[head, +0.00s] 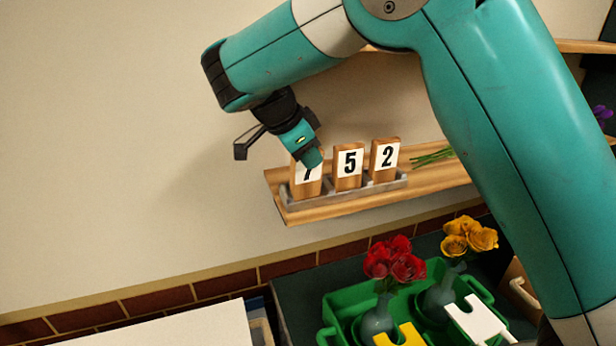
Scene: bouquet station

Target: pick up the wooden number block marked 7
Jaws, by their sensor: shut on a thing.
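The wooden number block marked 7 (308,181) stands in the left slot of a grey tray (345,192) on a wooden shelf. My gripper (309,160) comes down over its top from above and is shut on it. The teal fingertip covers the upper part of the 7, and the far finger is hidden. The block's lower end looks still within the tray. The block marked 5 (349,165) stands in the middle slot and the block marked 2 (386,158) in the right slot, both upright and apart from my gripper.
Green stems (432,157) lie on the shelf (293,216) right of the tray. Below, a green crate (337,304) holds vases with red roses (394,262) and yellow roses (469,237). The wall left of my gripper is bare.

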